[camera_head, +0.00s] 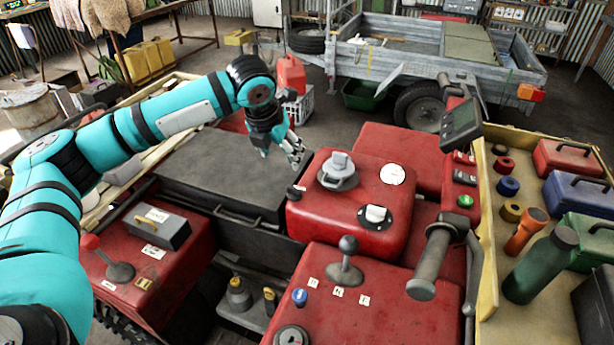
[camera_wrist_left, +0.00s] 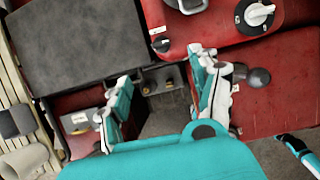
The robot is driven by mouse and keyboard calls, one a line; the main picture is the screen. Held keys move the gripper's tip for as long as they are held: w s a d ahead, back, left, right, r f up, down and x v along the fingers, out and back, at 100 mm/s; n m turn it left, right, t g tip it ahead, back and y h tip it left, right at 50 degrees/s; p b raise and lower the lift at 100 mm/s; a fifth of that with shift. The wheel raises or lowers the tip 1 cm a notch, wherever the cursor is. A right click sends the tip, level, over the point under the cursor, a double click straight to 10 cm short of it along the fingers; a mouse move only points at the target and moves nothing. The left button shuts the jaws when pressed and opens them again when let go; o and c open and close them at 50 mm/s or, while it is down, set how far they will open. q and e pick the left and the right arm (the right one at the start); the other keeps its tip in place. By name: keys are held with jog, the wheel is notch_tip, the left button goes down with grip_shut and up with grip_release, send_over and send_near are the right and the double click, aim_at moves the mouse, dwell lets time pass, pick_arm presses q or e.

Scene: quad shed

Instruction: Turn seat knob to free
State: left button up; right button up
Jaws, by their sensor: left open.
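The flat dark seat (camera_head: 225,165) lies on the red quad, and in the left wrist view (camera_wrist_left: 80,45) it fills the upper left. A small dark knob (camera_head: 296,191) sits at the seat's right front corner, against the red tank; it also shows in the left wrist view (camera_wrist_left: 160,45). I cannot tell for sure that this is the seat knob. A white knob on a black dial (camera_head: 375,214) is on the tank. My left gripper (camera_head: 292,152) is open and empty above the seat's right edge, apart from the knobs. A teal and white piece at the left wrist view's right edge may be my right gripper.
A grey cap (camera_head: 338,172) tops the tank (camera_head: 390,190). A ball-topped lever (camera_head: 347,262) and a handlebar grip (camera_head: 436,255) stand up in front. A grey box (camera_head: 155,226) and red-knobbed lever (camera_head: 115,265) stand left. Two small knobs sit in the recess (camera_head: 250,320).

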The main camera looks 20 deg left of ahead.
aim_at(294, 188)
pick_arm(q)
jog(key=p+x, duration=0.2)
jog(key=x, duration=1.3)
jog(key=shift+f, duration=0.25)
jog(key=shift+w+f, duration=0.35)
jog(key=shift+f, duration=0.3)
pick_arm(e)
jog(key=shift+s+r, duration=1)
jog(key=shift+r, duration=0.2)
pick_arm(q)
jog(key=shift+c, duration=0.4)
